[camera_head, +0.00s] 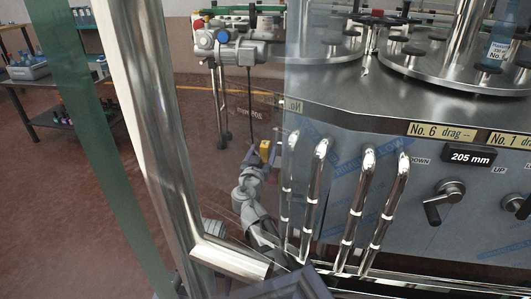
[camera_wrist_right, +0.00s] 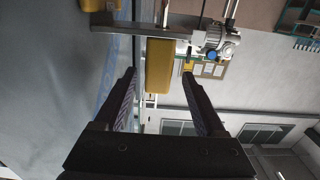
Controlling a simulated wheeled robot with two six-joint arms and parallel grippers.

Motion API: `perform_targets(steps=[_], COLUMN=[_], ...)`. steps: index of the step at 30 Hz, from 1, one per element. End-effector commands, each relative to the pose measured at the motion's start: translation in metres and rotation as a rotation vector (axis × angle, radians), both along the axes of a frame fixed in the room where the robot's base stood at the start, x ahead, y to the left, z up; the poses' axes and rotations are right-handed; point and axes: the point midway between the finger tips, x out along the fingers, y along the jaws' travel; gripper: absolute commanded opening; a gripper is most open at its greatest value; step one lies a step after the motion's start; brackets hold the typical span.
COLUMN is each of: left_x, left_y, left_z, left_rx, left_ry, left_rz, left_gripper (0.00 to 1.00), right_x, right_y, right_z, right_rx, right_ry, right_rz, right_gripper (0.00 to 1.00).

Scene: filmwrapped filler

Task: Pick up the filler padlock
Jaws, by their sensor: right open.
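The filler padlock, a yellow block-shaped body, (camera_wrist_right: 158,68) shows in the right wrist view, hanging below a grey bar. Its near end lies between the tips of my open right gripper (camera_wrist_right: 160,76), with a gap on each side. In the head view the padlock (camera_head: 264,146) is a small yellow spot at the left end of the filler machine. My right gripper (camera_head: 264,155) is right at it there, seen small and partly behind the clear guard. The padlock's shackle is not clear in either view. My left gripper is not in view.
The steel filler machine (camera_head: 420,190) fills the right side, with bent steel pipes (camera_head: 352,205) near my right arm. A thick steel post (camera_head: 165,130) crosses the left. A dark table (camera_head: 60,110) with bottles stands far left. Open red floor lies between.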

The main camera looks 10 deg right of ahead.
Motion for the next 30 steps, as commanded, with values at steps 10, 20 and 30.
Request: perform_targets(steps=[10,20,30], left_x=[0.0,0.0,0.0], left_y=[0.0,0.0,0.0], left_z=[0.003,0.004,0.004], left_rx=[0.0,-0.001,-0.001], left_ry=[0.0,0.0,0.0], left_rz=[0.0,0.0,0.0], left_gripper=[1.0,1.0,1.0], right_x=[0.018,0.052,0.051], right_y=[-0.008,-0.024,-0.024], right_z=[0.003,0.004,0.004], right_rx=[0.0,0.0,0.0], right_ry=[0.0,0.0,0.0], right_rz=[-0.001,0.0,0.0], right_gripper=[0.72,0.72,0.53])
